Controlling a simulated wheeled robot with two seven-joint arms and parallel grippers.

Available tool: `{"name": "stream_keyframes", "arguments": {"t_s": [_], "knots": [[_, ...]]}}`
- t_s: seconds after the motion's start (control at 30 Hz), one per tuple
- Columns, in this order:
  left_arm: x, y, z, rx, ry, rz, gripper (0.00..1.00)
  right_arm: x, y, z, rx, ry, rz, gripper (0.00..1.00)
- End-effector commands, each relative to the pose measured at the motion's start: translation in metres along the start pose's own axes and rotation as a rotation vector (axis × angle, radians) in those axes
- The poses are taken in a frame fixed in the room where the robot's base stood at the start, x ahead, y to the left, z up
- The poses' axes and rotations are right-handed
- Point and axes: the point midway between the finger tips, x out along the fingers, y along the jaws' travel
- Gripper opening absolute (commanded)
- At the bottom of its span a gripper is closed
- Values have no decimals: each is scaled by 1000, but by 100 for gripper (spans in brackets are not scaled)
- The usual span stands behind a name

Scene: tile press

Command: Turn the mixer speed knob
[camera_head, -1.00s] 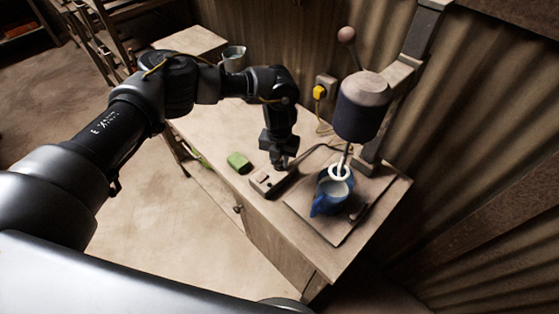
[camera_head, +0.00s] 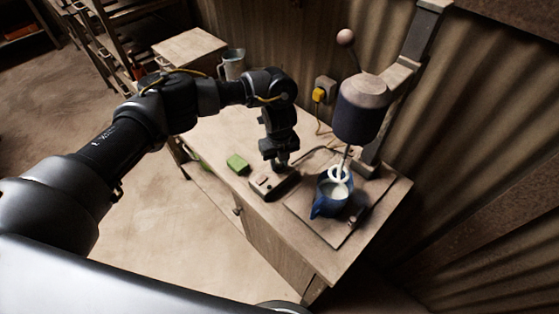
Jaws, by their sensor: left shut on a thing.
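The speed control box (camera_head: 266,184), a small beige and dark block, sits on the wooden bench left of the mixer. My left gripper (camera_head: 280,164) points down at the far end of the box, shut on what appears to be its knob, which the fingers hide. The mixer (camera_head: 362,108) has a dark motor head on a stand, with its whisk reaching down into a blue jug (camera_head: 329,206). The jug holds a pale liquid and stands on the mixer's base plate (camera_head: 335,236). My right gripper is not in view.
A green sponge-like block (camera_head: 238,163) lies left of the box. A yellow plug (camera_head: 318,95) with a cord is in the wall socket. A metal jug (camera_head: 233,64) stands at the back left. The corrugated wall closes off the right side.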

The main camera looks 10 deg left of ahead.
Motion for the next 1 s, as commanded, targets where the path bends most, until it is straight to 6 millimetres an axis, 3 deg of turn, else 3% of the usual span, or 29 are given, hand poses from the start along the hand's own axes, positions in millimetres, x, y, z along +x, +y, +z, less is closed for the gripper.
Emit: {"name": "stream_keyframes", "arguments": {"t_s": [0.5, 0.53, 0.7, 1.0], "knots": [[0, 0, 1, -23, -2, -1, 4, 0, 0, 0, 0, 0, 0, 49], [0, 0, 1, -23, -2, -1, 28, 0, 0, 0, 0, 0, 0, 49], [0, 0, 1, -22, -2, -1, 48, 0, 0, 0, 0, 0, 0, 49], [-2, 0, 0, -20, -1, -1, 48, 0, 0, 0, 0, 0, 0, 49]]}}
